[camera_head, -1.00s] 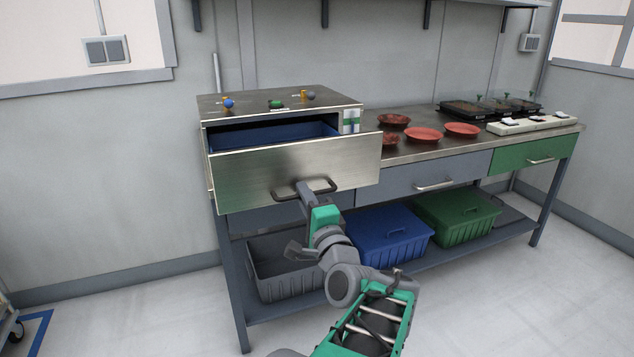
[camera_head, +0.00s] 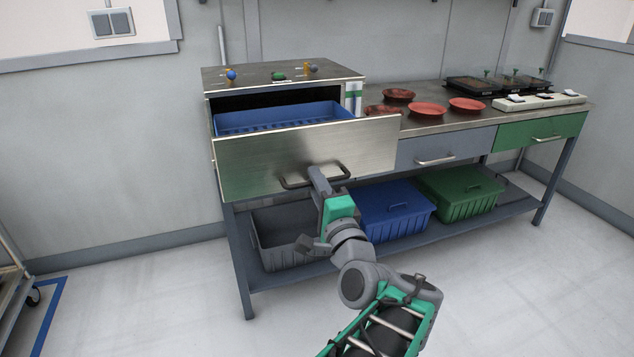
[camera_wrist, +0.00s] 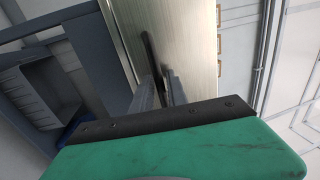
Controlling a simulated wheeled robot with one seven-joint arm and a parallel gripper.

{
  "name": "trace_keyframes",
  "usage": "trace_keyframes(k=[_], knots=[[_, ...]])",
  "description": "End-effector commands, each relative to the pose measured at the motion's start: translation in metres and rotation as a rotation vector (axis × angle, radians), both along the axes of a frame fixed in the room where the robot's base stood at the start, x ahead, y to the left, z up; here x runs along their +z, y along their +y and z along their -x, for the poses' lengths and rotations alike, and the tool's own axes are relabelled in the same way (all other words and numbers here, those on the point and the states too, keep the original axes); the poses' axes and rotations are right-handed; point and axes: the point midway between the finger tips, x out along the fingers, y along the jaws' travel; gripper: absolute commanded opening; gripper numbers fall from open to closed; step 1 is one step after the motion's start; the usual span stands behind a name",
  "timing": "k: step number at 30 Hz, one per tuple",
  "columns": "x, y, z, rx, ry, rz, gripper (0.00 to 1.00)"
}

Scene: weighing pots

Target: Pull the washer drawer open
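The washer drawer (camera_head: 255,161) has a brushed metal front and stands partly pulled out of the metal washer cabinet (camera_head: 340,75) on the bench. A blue tray (camera_head: 285,117) shows inside it. The dark bar handle (camera_head: 295,184) is on the lower part of the drawer front. My gripper (camera_head: 317,172) is at the handle, with its fingers around the bar near its middle. In the wrist view the fingers (camera_wrist: 160,92) reach to the dark handle (camera_wrist: 150,55) against the metal front and look closed on it. The exact contact is small and partly hidden.
Red dishes (camera_head: 430,109) stand on the bench top (camera_head: 425,127). A grey bin (camera_head: 285,245), a blue bin (camera_head: 395,212) and a green bin (camera_head: 460,195) sit on the low shelf. The floor in front is clear. A cart (camera_head: 15,290) stands at the left edge.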

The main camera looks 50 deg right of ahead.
Motion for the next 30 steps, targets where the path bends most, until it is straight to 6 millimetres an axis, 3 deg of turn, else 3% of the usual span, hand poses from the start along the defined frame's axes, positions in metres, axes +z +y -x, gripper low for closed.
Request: trace_keyframes(k=[9,19,30], knots=[[-0.001,0.001,0.003,0.0,0.0,-0.001,0.2],[-0.013,0.023,0.051,-0.007,-0.002,0.004,0.2],[-0.016,0.034,0.068,0.001,0.0,0.002,0.2]])
